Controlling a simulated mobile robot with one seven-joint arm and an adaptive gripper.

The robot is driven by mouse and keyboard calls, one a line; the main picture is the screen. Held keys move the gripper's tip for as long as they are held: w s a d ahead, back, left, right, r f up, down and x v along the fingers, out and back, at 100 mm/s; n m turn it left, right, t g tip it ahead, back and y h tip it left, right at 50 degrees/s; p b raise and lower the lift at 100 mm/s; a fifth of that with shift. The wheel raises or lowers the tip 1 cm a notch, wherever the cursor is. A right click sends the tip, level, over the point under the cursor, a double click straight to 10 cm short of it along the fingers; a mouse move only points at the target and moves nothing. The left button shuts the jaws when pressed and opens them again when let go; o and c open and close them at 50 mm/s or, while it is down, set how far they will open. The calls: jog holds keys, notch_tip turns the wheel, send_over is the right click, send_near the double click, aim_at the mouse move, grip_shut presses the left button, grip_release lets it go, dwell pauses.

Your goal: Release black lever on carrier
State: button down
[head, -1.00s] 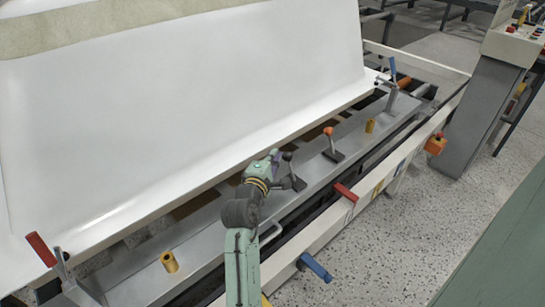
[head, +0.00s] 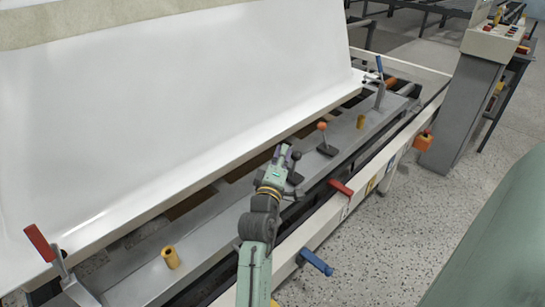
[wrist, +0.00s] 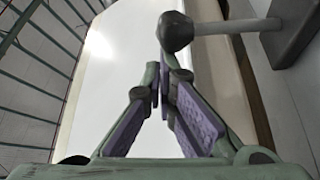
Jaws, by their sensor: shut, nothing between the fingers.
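The black lever (head: 296,155) stands on the grey metal carrier (head: 210,235), its round knob up and its dark base partly hidden by my gripper. My gripper (head: 284,148) is just left of the knob in the head view. In the wrist view the knob (wrist: 176,30) is close, just beyond and right of the fingertips, with its stem running right to a dark base. My gripper (wrist: 162,60) has its purple-padded fingers together with nothing between them. I cannot tell whether a finger touches the knob.
An orange-knobbed lever (head: 322,126) stands farther right on the carrier. Yellow cylinders (head: 171,257), a red-handled clamp (head: 40,243) and a blue-handled clamp (head: 380,68) are along it. The large white shell (head: 160,110) rises behind. A red handle (head: 341,188) sits on the front rail.

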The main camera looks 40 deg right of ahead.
jog(key=s+p, duration=0.2)
jog(key=s, duration=0.1)
jog(key=shift+d, duration=0.2)
